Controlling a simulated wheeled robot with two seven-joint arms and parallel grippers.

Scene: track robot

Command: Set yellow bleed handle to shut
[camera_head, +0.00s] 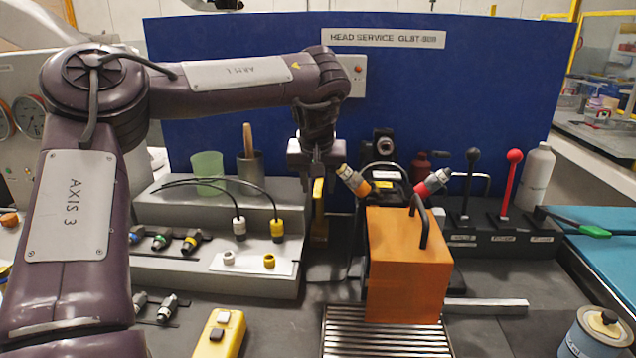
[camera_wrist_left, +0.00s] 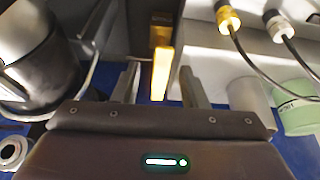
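The yellow bleed handle (camera_head: 318,188) hangs upright between the grey stepped stand and the orange block, directly under my left gripper (camera_head: 317,170). Below it is a dull brass-yellow body (camera_head: 319,228). In the left wrist view the yellow handle (camera_wrist_left: 161,72) lies between the two fingers of my left gripper (camera_wrist_left: 158,80). The fingers are apart, with a gap on each side of the handle. Whether the handle's far end lies beyond the fingertips is hard to tell. My right gripper is in neither view.
The orange block (camera_head: 408,265) with a black handle stands close right of the yellow handle. Silver-orange (camera_head: 355,182) and red (camera_head: 432,183) connectors stick up behind it. The grey stand (camera_head: 215,275) with cables is left. A blue panel (camera_head: 240,90) rises behind.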

